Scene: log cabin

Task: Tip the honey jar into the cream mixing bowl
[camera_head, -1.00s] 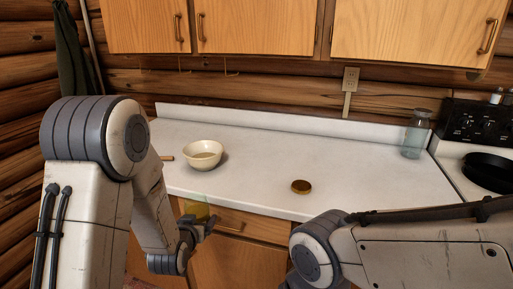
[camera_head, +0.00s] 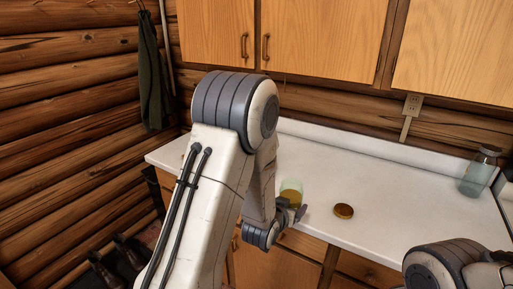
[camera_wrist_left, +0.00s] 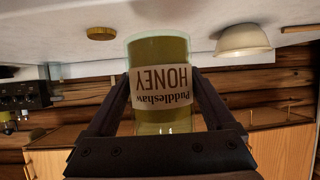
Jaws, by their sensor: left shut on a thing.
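The cream mixing bowl (camera_wrist_left: 243,40) stands on the counter in that view, apart from the jar. In the head view the bowl does not show, and my left arm covers that part of the counter. My right arm shows at the lower right, but its gripper is out of view.
A round amber-brown lid (camera_head: 344,211) lies on the white counter (camera_head: 390,210) right of the jar. An empty glass jar (camera_head: 480,172) stands at the far right. A wooden stick (camera_wrist_left: 300,29) lies near the bowl. Boots (camera_head: 105,270) stand on the floor at left.

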